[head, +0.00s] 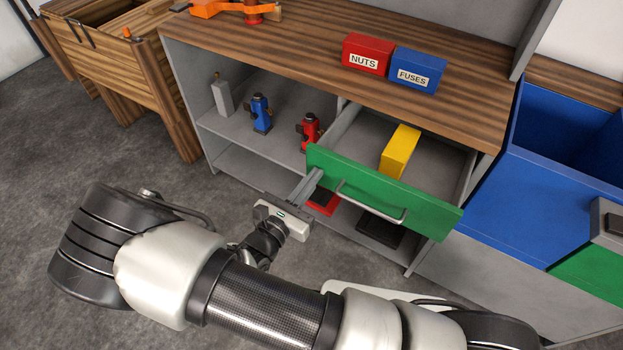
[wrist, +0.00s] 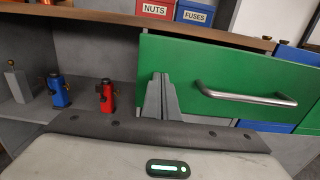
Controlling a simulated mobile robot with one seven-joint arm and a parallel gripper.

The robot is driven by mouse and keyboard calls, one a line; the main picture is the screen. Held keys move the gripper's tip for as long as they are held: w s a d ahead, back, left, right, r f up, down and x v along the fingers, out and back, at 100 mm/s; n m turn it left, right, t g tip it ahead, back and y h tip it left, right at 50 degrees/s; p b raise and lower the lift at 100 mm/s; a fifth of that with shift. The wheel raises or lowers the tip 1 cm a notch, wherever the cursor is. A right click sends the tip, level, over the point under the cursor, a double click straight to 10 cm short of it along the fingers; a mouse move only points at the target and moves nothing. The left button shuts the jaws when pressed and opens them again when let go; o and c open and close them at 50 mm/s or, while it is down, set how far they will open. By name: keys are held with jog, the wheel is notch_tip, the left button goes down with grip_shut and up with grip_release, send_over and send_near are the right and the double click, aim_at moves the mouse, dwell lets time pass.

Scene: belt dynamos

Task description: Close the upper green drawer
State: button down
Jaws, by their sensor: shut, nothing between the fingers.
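The upper green drawer (head: 420,209) is pulled out from under the wooden worktop, with a yellow block (head: 400,151) inside it. Its front has a metal bar handle (head: 372,205). My gripper (head: 313,179) is shut and empty, with its fingertips at the left part of the green front, left of the handle. In the wrist view the shut fingers (wrist: 162,96) overlap the left end of the green front (wrist: 225,75), and the handle (wrist: 245,97) is to their right. I cannot tell whether the fingertips touch the front.
A red NUTS box (head: 367,54) and a blue FUSES box (head: 416,70) stand on the worktop (head: 290,45). Blue (head: 261,113) and red (head: 309,131) devices stand on the shelf left of the drawer. A blue bin (head: 545,195) is at the right.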

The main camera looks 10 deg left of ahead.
jog(key=x, duration=1.9)
jog(key=shift+w+d+f+p, duration=0.1)
jog(key=shift+f+p, duration=0.05)
jog(key=shift+p, duration=0.25)
jog(key=shift+w+d, duration=0.1)
jog(key=shift+w, duration=0.2)
jog(key=shift+r, duration=0.25)
